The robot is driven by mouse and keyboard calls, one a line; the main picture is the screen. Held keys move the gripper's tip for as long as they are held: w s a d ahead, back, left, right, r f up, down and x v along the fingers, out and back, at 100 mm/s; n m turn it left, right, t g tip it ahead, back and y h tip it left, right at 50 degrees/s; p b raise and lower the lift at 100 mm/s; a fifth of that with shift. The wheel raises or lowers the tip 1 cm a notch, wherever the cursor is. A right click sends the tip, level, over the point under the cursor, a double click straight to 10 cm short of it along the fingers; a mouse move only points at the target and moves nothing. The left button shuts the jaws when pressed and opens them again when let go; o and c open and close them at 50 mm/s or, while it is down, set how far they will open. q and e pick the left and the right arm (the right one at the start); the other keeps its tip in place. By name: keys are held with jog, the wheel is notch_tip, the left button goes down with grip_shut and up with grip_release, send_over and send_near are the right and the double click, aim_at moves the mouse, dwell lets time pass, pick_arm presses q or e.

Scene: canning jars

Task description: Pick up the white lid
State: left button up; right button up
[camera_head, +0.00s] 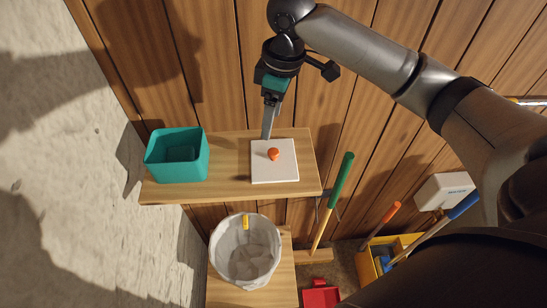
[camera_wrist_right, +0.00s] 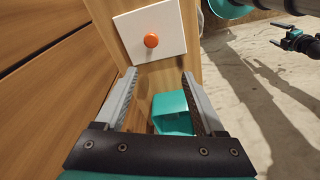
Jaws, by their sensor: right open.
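The white lid (camera_head: 287,173) is a flat square plate with an orange round knob (camera_head: 273,154). It lies on a wooden shelf (camera_head: 228,172). My right gripper (camera_head: 267,136) is at the lid's far edge in the head view, its fingers seen nearly edge-on. In the right wrist view the lid (camera_wrist_right: 168,21) lies ahead of my open, empty right gripper (camera_wrist_right: 159,72), with the knob (camera_wrist_right: 151,40) beyond the fingertips. Whether a finger touches the lid cannot be told. My left gripper (camera_wrist_right: 283,39) shows small at the right wrist view's upper right, fingers apart and empty.
A teal open box (camera_head: 177,158) stands on the shelf left of the lid, with bare shelf between. A lined bin (camera_head: 245,250) stands lower, in front. A green-handled tool (camera_head: 340,180) leans right of the shelf. A plank wall (camera_head: 215,70) stands close behind.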

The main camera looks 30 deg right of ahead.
notch_tip(320, 180, up, 3)
jog(key=d, duration=0.2)
send_over(274, 151)
notch_tip(274, 151, down, 10)
jog(key=shift+s+d+f, duration=0.1)
jog(key=shift+f, duration=2.55)
grip_shut()
